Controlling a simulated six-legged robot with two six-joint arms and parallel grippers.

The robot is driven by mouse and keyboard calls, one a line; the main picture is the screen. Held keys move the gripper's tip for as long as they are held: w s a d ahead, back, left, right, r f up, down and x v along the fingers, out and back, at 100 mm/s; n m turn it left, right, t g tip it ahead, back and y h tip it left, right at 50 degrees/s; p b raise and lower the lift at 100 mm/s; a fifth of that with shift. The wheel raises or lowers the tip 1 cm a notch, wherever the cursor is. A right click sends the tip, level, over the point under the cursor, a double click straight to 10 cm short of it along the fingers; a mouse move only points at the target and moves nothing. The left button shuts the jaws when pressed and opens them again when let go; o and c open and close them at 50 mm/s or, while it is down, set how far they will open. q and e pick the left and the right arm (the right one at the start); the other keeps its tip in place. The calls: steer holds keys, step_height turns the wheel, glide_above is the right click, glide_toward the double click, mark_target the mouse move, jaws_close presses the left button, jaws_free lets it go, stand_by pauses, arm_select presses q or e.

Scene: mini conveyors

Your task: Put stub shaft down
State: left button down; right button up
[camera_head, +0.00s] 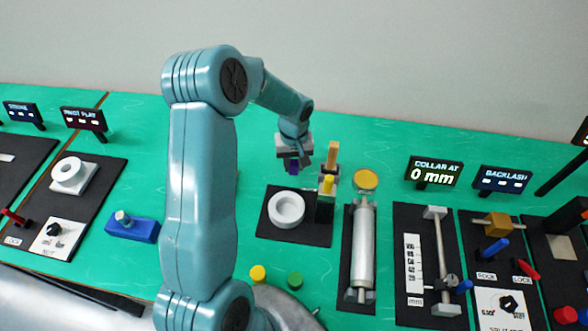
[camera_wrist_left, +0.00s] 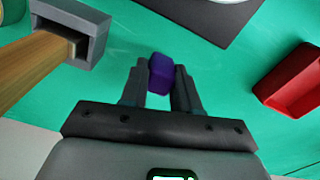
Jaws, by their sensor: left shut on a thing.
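My left gripper (camera_head: 292,167) hangs over the green bench, behind the black plate with the white ring. It also shows in the left wrist view (camera_wrist_left: 160,75), where its two fingers are shut on a short purple piece (camera_wrist_left: 160,73). This piece also shows dark between the fingers in the head view. It is the only held thing; I cannot tell its full length, or for certain that it is the stub shaft. Green bench shows around and beyond it in the wrist view. My right gripper is not in view.
A wooden bar (camera_wrist_left: 35,68) in a grey bracket (camera_wrist_left: 88,25) is close at left in the wrist view, and a red tray (camera_wrist_left: 290,82) at right. A white ring (camera_head: 286,209) sits on a black plate. A blue block (camera_head: 132,230) with a metal peg stands at left.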

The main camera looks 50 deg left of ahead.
arm_select(q)
steer(key=shift+w+f, duration=0.1)
steer(key=shift+f, duration=0.7)
steer(key=shift+w+d+r, duration=0.1)
steer(key=shift+s, duration=0.25)
steer(key=c, duration=0.8)
jaws_free()
steer(key=shift+w, duration=0.2)
steer(key=shift+s, duration=0.1)
